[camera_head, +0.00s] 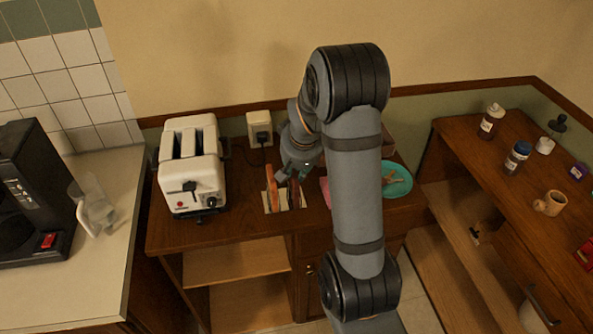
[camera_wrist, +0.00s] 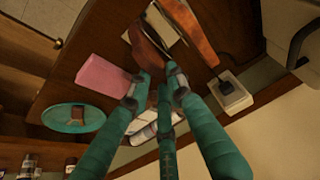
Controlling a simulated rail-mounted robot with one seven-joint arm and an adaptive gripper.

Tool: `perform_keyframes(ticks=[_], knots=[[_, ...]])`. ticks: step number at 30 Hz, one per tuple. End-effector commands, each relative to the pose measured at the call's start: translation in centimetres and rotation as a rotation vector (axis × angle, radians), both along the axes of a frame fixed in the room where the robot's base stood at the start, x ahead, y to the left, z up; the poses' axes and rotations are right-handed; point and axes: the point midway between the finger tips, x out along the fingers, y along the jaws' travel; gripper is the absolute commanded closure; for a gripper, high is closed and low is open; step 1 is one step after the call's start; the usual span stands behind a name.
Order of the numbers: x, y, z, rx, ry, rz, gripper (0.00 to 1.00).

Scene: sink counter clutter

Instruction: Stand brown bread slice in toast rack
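The toast rack, a pale low base (camera_head: 269,208), stands on the wooden counter right of the toaster; its base also shows in the wrist view (camera_wrist: 167,38). An orange-brown bread slice (camera_head: 271,184) stands upright in it, seen also in the wrist view (camera_wrist: 192,32). A darker brown bread slice (camera_head: 293,195) is upright over the rack's right part. My gripper (camera_head: 292,173) is above it, and in the wrist view its teal fingertips (camera_wrist: 159,77) close around the upper edge of this brown slice (camera_wrist: 148,48). Whether the slice's lower edge touches the rack is hidden.
A white toaster (camera_head: 190,168) stands close left of the rack. A wall socket with a plug (camera_head: 260,128) is behind. A pink item (camera_wrist: 103,76) and a turquoise plate (camera_head: 397,180) lie to the right, partly behind my arm. A side counter holds bottles and a mug (camera_head: 549,204).

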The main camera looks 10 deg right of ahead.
Motion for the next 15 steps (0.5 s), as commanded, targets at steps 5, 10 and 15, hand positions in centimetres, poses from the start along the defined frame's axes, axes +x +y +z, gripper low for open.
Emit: perform_keyframes(ticks=[5, 10, 15], knots=[[0.0, 0.0, 0.03, 0.0, 0.0, 0.0, 0.71], [-0.01, 0.0, 0.04, 0.0, 0.0, 0.0, 0.63], [-0.01, 0.0, 0.04, 0.0, 0.0, 0.0, 0.63]])
